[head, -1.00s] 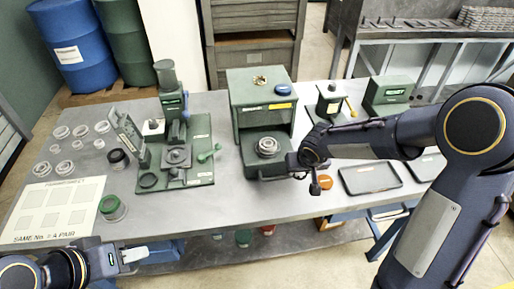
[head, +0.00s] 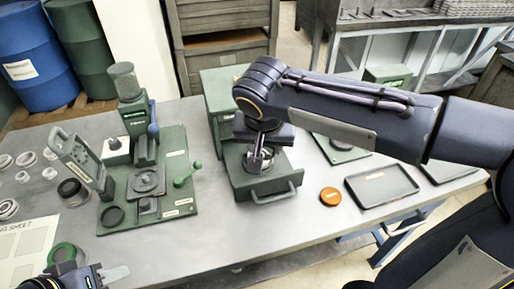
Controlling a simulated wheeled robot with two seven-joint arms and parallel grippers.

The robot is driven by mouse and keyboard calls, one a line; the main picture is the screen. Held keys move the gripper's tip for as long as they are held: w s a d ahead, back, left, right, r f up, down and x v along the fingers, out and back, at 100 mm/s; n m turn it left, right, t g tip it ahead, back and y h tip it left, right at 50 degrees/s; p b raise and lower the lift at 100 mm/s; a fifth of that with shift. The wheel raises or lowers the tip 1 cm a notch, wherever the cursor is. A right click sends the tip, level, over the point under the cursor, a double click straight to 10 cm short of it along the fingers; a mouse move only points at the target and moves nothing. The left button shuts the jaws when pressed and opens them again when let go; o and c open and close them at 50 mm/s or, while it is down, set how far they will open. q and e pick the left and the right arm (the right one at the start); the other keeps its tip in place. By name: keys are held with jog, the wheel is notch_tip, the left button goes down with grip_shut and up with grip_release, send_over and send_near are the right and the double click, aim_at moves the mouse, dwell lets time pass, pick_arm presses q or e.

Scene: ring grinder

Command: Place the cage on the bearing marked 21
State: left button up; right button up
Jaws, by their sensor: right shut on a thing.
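My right gripper (head: 259,163) points down over the pulled-out green drawer (head: 275,186) of the green box. It is shut at a silver ring-shaped bearing (head: 281,163) there; the gripper hides part of the bearing, and I cannot tell exactly how the fingers hold it. No cage can be made out now; my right arm covers most of the box top. No number 21 is legible. Several pale metal rings (head: 7,208) lie at the left edge. My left gripper (head: 115,273) is at the bottom left, over the table's front edge, with nothing visible in it; its opening is unclear.
A green press (head: 140,115) on a green base stands left of the drawer. An orange disc (head: 330,196) and a dark tray (head: 384,186) lie to the right. Bare table lies in front.

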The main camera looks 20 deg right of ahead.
jog(key=w+f, duration=0.2)
jog(key=w, duration=0.1)
jog(key=w+f+p, duration=0.1)
jog(key=w+f, duration=0.1)
jog(key=w, duration=0.1)
jog(key=w+d+f, duration=0.1)
jog(key=w+f, duration=0.2)
jog(key=shift+w+d+f, duration=0.1)
jog(key=shift+w+f, duration=0.3)
jog(key=shift+f, duration=0.05)
notch_tip(320, 180, down, 3)
jog(key=shift+w+f, duration=0.15)
jog(key=shift+f, duration=0.05)
jog(key=shift+f, duration=0.25)
jog(key=o, duration=0.9)
jog(key=shift+r, duration=0.1)
jog(key=shift+o, duration=0.2)
